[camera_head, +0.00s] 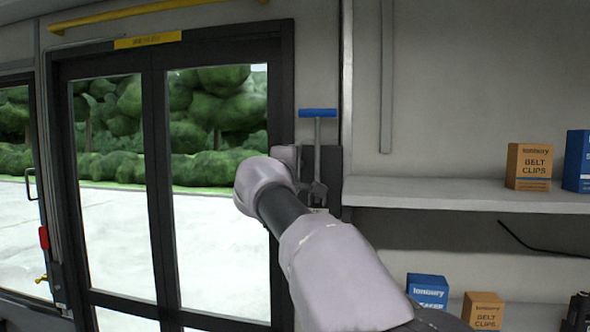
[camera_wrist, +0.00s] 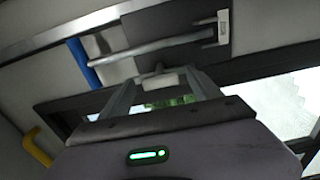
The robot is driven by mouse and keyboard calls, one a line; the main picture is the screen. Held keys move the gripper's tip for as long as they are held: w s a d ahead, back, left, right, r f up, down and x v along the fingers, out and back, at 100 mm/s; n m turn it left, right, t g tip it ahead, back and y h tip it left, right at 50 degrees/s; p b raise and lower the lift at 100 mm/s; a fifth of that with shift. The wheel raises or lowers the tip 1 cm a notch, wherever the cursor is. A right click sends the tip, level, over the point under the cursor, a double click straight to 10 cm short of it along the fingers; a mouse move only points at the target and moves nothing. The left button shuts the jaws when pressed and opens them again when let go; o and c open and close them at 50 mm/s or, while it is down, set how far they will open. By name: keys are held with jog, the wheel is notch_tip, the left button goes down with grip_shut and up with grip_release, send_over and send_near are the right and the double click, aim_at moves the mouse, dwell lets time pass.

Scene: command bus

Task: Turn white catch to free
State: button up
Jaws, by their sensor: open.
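A small white piece (camera_wrist: 161,81), which looks like the white catch, stands out on a short stem near the edge of a dark plate (camera_wrist: 185,17). It shows in the wrist view between the fingers of my gripper (camera_wrist: 159,79). The gripper is open, with a finger on each side of the piece and gaps visible. In the head view my wrist hides the catch and most of the gripper beside the dark plate (camera_head: 333,160).
A lever with a blue T-handle (camera_head: 318,113) stands upright on the plate; its blue end (camera_wrist: 84,62) is left in the wrist view. A glass double door (camera_head: 158,190) is to the left. A shelf (camera_head: 440,194) with boxes is right.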

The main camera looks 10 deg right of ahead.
jog(key=b+v, duration=0.3)
jog(key=v, duration=1.4)
jog(key=shift+s, duration=0.25)
